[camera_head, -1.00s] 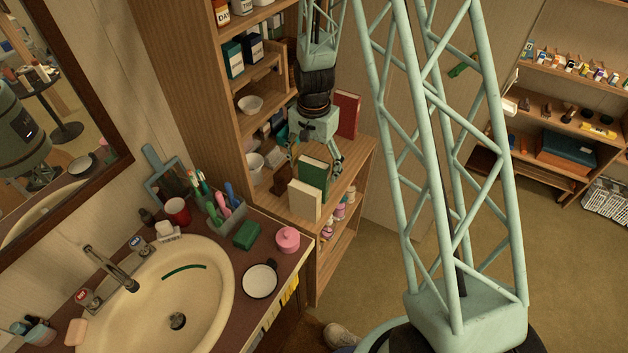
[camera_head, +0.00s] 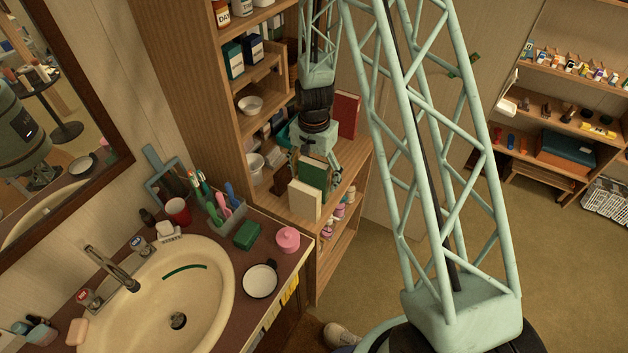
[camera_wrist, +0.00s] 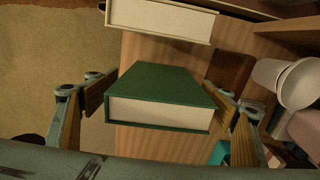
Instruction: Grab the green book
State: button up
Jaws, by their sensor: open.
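The green book (camera_head: 313,175) stands upright on the wooden shelf top (camera_head: 350,165), behind a cream book (camera_head: 305,201). In the wrist view, the green book (camera_wrist: 160,98) lies between the two wood-faced fingers of my gripper (camera_wrist: 162,103). The fingers are open, one on each side of the book. The right finger is close to the book's edge; I cannot tell if it touches. A gap shows at the left finger. In the head view my gripper (camera_head: 316,165) is above and around the book, and its fingers are partly hidden.
The cream book (camera_wrist: 160,18) stands just beyond the green one. A red book (camera_head: 347,114) stands behind my gripper. A white cup (camera_wrist: 290,82) and a brown object (camera_wrist: 230,72) are at the right in the wrist view. The tall shelf unit's wall (camera_head: 235,150) is close on the left.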

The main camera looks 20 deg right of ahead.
aim_at(314, 162)
jog(key=shift+f, duration=0.1)
jog(key=shift+c, duration=0.7)
jog(key=c, duration=1)
jog(key=shift+r, duration=0.2)
jog(key=shift+r, duration=4.85)
